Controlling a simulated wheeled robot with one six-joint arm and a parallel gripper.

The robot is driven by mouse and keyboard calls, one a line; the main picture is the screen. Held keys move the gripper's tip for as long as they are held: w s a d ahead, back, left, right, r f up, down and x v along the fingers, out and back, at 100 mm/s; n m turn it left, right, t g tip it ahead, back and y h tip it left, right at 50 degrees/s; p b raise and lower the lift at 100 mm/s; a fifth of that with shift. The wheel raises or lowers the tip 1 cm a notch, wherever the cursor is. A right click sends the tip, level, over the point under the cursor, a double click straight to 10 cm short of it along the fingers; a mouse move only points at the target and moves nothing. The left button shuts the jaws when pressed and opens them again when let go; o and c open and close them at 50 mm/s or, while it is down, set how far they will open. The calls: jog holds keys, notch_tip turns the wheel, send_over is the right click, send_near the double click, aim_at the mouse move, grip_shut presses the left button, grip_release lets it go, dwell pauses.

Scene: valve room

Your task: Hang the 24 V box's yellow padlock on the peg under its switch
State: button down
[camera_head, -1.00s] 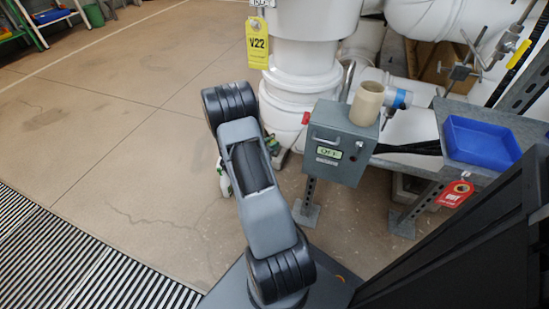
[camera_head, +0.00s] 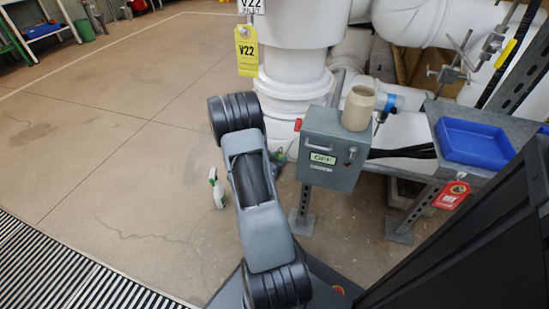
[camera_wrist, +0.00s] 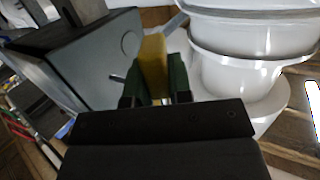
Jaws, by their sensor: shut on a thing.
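My gripper (camera_wrist: 156,84) is shut on the yellow padlock (camera_wrist: 154,58), which stands up between the green fingers in the wrist view. Its shackle cannot be made out. The grey box (camera_head: 331,172) has a display reading OFF and a small switch (camera_head: 351,153) on its front in the head view. In the wrist view the grey box (camera_wrist: 88,62) is left of the padlock, with a short pin-like part (camera_wrist: 117,79) near the fingers. I cannot tell whether padlock and box touch. In the head view my arm hides most of the gripper, and the peg is not clear.
A beige cup (camera_head: 358,108) stands on the box. A blue tray (camera_head: 473,143) lies on the bench at right, with a red tag (camera_head: 452,194) below.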

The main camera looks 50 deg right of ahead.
jog(key=s+d+f+b, duration=0.1)
jog(key=s+f+b, duration=0.1)
jog(key=s, duration=0.3)
jog(key=shift+s+d+f, duration=0.15)
jog(key=shift+f, duration=0.3)
dwell(0.4)
dwell(0.6)
jog(key=c, duration=1.2)
grip_release()
jog(key=shift+o, duration=0.9)
jog(key=shift+a, duration=0.4)
jog(key=shift+o, duration=0.3)
jog(key=w+p+v, duration=0.1)
jog(key=p+v, duration=0.3)
jog(key=v, duration=0.9)
jog(key=shift+r, duration=0.3)
